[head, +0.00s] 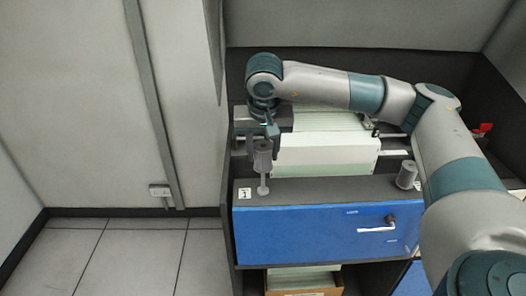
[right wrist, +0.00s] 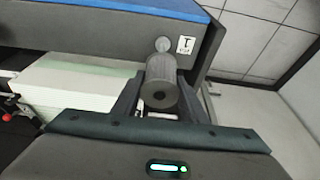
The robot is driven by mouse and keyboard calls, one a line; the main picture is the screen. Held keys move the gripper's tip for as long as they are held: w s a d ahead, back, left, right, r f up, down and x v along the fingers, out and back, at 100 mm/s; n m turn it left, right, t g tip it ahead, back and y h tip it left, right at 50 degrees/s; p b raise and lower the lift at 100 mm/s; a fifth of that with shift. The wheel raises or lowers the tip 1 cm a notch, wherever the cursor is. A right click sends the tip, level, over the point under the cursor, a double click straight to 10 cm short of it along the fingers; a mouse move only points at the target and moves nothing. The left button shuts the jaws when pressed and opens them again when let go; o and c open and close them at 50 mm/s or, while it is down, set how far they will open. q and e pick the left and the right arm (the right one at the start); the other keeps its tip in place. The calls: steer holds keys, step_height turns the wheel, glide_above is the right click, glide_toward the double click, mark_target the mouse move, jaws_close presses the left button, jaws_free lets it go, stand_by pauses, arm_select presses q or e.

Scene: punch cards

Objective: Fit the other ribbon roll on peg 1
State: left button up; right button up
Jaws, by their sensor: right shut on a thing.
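My right gripper (head: 263,144) is shut on a dark grey ribbon roll (head: 263,157) at the left end of the machine's front ledge. Peg 1 (head: 263,183), a light grey post with a wider foot, stands directly below the roll, beside a white label marked 1 (head: 244,193). In the right wrist view the roll (right wrist: 161,88) sits between the two fingers, its dark centre hole facing me. The peg's foot (right wrist: 163,45) shows beyond it. I cannot tell whether the peg tip is inside the roll. Another grey roll (head: 407,174) stands at the ledge's right. My left gripper is out of view.
A pale stack of cards (head: 325,153) lies behind the ledge. The blue front panel (head: 325,234) has a handle (head: 390,222). A red lever (head: 482,130) is at the far right. The floor (head: 130,255) to the left is clear.

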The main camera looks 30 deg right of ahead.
mark_target(264, 161)
steer(key=shift+b, duration=0.35)
stand_by(0.7)
steer(key=shift+f+b, duration=0.9)
stand_by(0.7)
stand_by(0.4)
steer(key=shift+f, duration=0.3)
steer(key=shift+d+f+b, duration=0.2)
steer(key=shift+f+b, duration=0.2)
steer(key=shift+b, duration=0.15)
